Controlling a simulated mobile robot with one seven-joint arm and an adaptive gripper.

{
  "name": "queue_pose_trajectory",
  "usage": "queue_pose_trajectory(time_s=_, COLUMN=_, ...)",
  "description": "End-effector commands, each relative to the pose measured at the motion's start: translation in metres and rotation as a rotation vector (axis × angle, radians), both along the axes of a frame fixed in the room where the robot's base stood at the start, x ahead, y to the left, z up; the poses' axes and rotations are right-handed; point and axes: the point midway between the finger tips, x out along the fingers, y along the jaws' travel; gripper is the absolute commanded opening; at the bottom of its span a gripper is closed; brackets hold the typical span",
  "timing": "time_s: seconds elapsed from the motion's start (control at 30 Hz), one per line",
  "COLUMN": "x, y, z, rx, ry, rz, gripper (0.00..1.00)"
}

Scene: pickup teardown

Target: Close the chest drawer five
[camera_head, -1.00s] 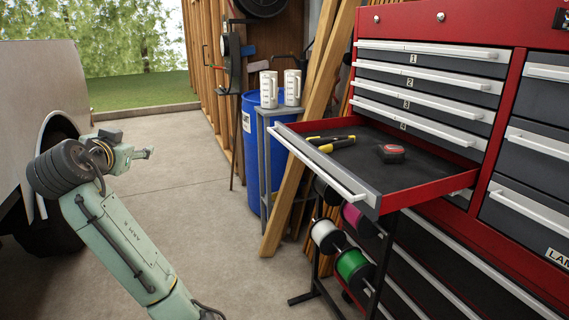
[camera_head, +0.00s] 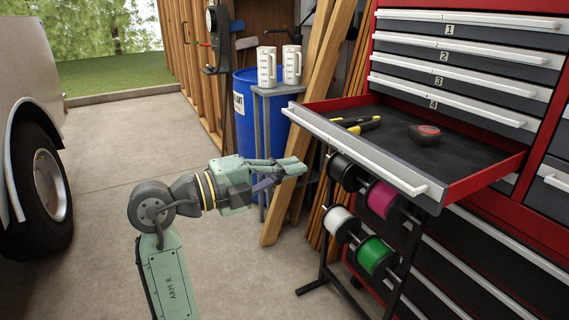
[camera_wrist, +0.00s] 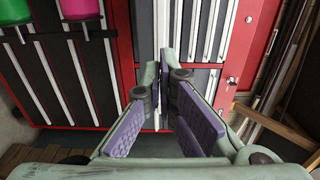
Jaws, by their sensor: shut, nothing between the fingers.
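Drawer five (camera_head: 470,160), below the drawer labelled 4, is pulled far out of the red chest (camera_head: 540,165). Its grey front with a white handle (camera_head: 360,155) faces the left. Pliers with yellow and black handles (camera_head: 355,124) and a red and black tape measure (camera_head: 425,135) lie on its dark floor. My gripper (camera_head: 296,168) is shut and empty, left of the drawer front and lower in the picture, with no clear contact. In the wrist view its fingers (camera_wrist: 165,85) point at the chest; I cannot tell which drawer parts show between them.
Drawers 1 to 4 (camera_head: 450,70) are shut. A rack with wire spools (camera_head: 375,255) stands below the open drawer. Wooden planks (camera_head: 290,165), a small stand with two white jugs (camera_head: 267,68) and a blue barrel (camera_head: 245,115) are behind.

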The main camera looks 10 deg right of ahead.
Motion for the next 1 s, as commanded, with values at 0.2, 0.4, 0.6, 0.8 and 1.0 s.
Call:
queue_pose_trajectory(time_s=0.2, x=0.016, y=-0.047, z=0.003, rx=0.0, ry=0.004, rz=-0.003, gripper=0.0)
queue_pose_trajectory(time_s=0.4, x=0.029, y=-0.08, z=0.004, rx=0.0, ry=0.003, rz=-0.001, gripper=0.0)
queue_pose_trajectory(time_s=0.6, x=0.036, y=-0.097, z=0.001, rx=0.0, ry=0.003, rz=0.001, gripper=0.0)
queue_pose_trajectory(time_s=0.8, x=0.037, y=-0.101, z=0.0, rx=0.0, ry=0.002, rz=0.002, gripper=0.0)
queue_pose_trajectory(time_s=1.0, x=0.037, y=-0.101, z=0.0, rx=0.0, ry=0.002, rz=0.002, gripper=0.0)
